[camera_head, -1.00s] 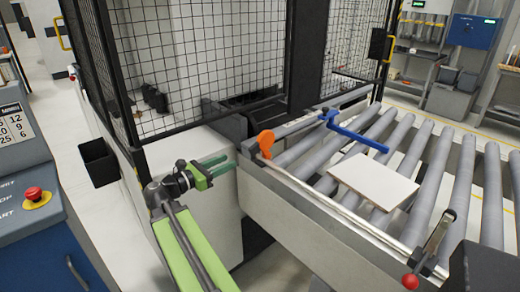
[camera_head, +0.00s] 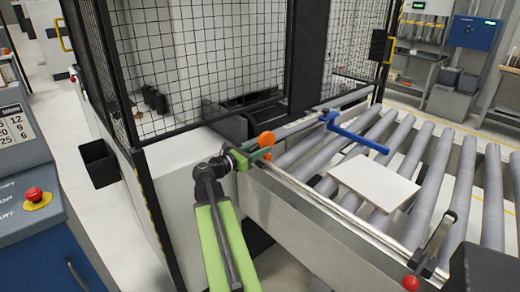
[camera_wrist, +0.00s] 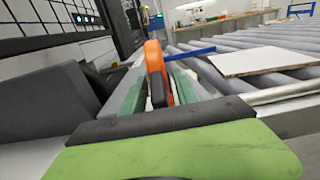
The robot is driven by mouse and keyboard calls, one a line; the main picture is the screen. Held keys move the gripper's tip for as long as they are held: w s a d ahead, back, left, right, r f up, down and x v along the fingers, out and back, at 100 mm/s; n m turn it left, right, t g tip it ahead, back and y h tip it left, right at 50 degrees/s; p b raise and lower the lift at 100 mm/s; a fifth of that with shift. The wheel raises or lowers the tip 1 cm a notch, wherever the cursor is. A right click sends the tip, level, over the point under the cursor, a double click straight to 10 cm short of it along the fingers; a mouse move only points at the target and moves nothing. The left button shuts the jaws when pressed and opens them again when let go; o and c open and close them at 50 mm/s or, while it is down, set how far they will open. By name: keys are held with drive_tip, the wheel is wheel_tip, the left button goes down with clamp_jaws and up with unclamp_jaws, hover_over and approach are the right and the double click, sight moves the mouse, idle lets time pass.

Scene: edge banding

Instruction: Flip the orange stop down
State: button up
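The orange stop (camera_head: 266,139) stands upright on the near rail at the left end of the roller conveyor. In the wrist view, the orange stop (camera_wrist: 154,58) rises between the two green fingers of my gripper (camera_wrist: 160,82). One finger is on each side of it, and the fingers look apart rather than clamped on it. In the head view my gripper (camera_head: 259,153) is at the stop, overlapping its lower part. Whether either finger touches the stop is hard to tell.
A blue bar (camera_head: 357,138) reaches over the rollers. A pale board (camera_head: 375,182) lies on the rollers. A red-knobbed lever (camera_head: 411,282) is at the near right. A mesh guard (camera_head: 205,65) stands behind my gripper.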

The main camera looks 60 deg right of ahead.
drive_tip(key=shift+c, duration=0.5)
clamp_jaws()
idle(0.8)
